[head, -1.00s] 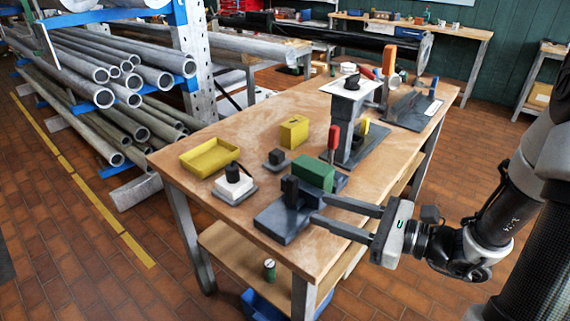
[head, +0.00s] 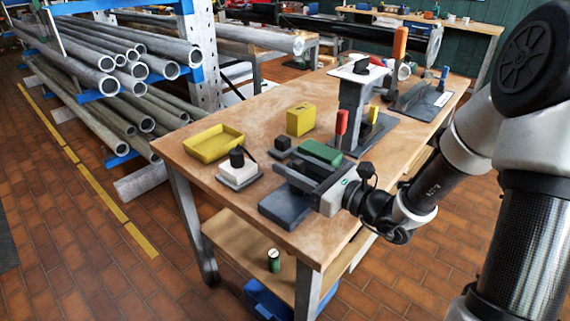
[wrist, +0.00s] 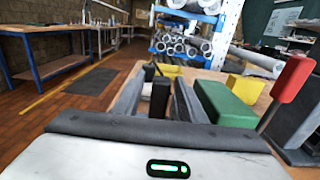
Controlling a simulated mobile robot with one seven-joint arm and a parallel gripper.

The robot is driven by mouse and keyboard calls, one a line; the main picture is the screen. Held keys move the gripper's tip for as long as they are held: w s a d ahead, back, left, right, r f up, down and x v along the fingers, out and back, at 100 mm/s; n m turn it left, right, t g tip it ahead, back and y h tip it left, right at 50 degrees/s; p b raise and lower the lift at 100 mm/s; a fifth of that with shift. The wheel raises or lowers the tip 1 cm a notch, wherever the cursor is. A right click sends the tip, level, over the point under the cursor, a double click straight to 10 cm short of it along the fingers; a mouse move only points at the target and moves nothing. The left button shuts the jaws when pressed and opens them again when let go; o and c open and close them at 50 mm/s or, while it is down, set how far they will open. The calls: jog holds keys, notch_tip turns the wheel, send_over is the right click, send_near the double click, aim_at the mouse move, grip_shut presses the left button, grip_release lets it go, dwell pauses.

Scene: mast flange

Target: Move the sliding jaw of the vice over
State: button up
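The vice has a flat blue-grey base (head: 284,208) at the table's near right corner. A dark upright block (wrist: 160,97), apparently the sliding jaw, stands on the vice. A green block (wrist: 225,103) is to its right in the wrist view and behind my gripper in the head view (head: 320,152). My gripper (head: 281,166) is level above the vice base, with its fingers pointing left. In the wrist view the fingers are apart, one on each side of the dark block, with narrow gaps visible. In the head view the fingers mostly hide the block.
A red-handled tool (head: 341,122) and a grey stand (head: 352,100) rise behind the green block. A yellow block (head: 300,119), a yellow tray (head: 213,143) and a white block with a black knob (head: 238,170) are on the table (head: 265,105). Bare wood lies between them.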

jog(key=shift+x, duration=1.3)
grip_shut()
